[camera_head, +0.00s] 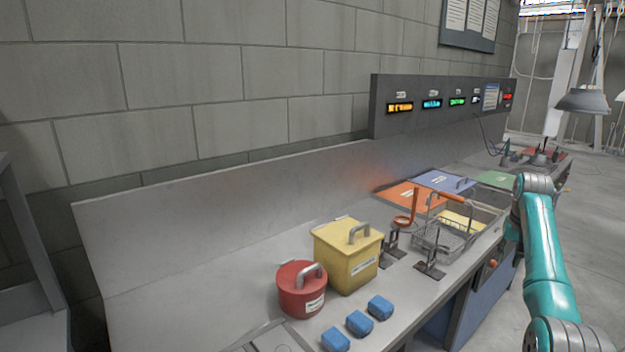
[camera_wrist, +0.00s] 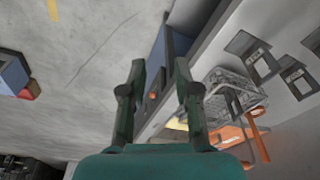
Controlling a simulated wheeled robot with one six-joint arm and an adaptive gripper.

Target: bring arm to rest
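My arm shows at the right of the head view, a teal and grey arm beside the counter's front edge; its gripper is hidden there. In the wrist view my gripper (camera_wrist: 158,90) has its two dark green fingers apart, with nothing between them but a view of the counter front and floor. The gripper is clear of the wire basket (camera_wrist: 232,92), which lies to its right in that view.
The counter (camera_head: 215,275) holds a red lidded pot (camera_head: 300,292), a yellow lidded box (camera_head: 347,262), several blue blocks (camera_head: 359,323), a wire basket (camera_head: 437,240) and an orange ladle (camera_head: 408,220). A lamp (camera_head: 583,101) hangs at far right. Floor right of the counter is open.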

